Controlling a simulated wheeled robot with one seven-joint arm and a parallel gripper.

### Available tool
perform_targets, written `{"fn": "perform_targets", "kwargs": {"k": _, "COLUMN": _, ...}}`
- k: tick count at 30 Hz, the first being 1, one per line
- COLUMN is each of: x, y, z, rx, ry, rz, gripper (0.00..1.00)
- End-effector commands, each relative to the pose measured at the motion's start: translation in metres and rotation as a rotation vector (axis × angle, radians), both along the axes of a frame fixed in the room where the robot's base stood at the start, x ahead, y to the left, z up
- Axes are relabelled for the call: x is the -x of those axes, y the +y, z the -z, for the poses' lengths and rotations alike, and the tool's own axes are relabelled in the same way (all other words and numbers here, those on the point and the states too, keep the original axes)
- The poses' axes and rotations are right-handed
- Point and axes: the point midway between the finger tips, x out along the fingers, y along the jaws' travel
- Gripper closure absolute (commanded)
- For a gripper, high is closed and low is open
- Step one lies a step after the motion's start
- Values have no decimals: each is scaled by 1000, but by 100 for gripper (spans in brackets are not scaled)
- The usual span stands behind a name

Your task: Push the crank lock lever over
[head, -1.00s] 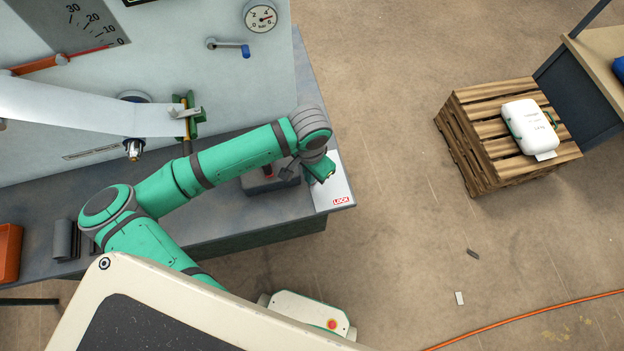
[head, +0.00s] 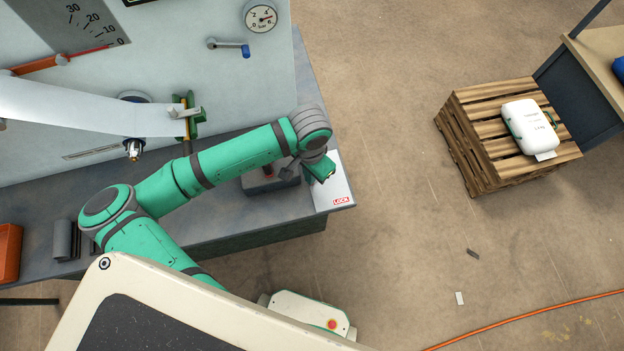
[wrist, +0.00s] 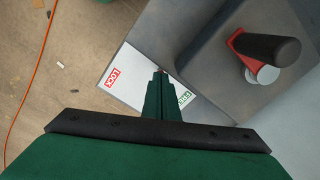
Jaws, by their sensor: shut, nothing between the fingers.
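The crank lock lever (wrist: 265,47) has a black grip and a red base part, and stands on a dark grey block at the upper right of the wrist view. In the head view my arm partly covers it, and only a bit of red on the block (head: 268,186) shows. My gripper (wrist: 160,78) is shut and empty, over a white label plate (wrist: 135,84) with a red LOCK and a green word partly hidden by the fingers. The fingers are left of the lever in the wrist view, apart from it in the picture. The head view shows my gripper (head: 321,169) at the bench corner.
The grey bench (head: 225,232) ends just right of the plate, with open floor beyond. A blue-tipped handle (head: 229,46) and a gauge (head: 260,16) are on the panel behind. A wooden pallet (head: 468,150) with a white bag stands far right.

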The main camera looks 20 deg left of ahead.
Motion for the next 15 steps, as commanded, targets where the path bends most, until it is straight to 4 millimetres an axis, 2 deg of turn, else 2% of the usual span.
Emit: {"fn": "perform_targets", "kwargs": {"k": 15, "x": -2, "y": -5, "z": 0, "rx": 0, "ry": 0, "rz": 0, "gripper": 100}}
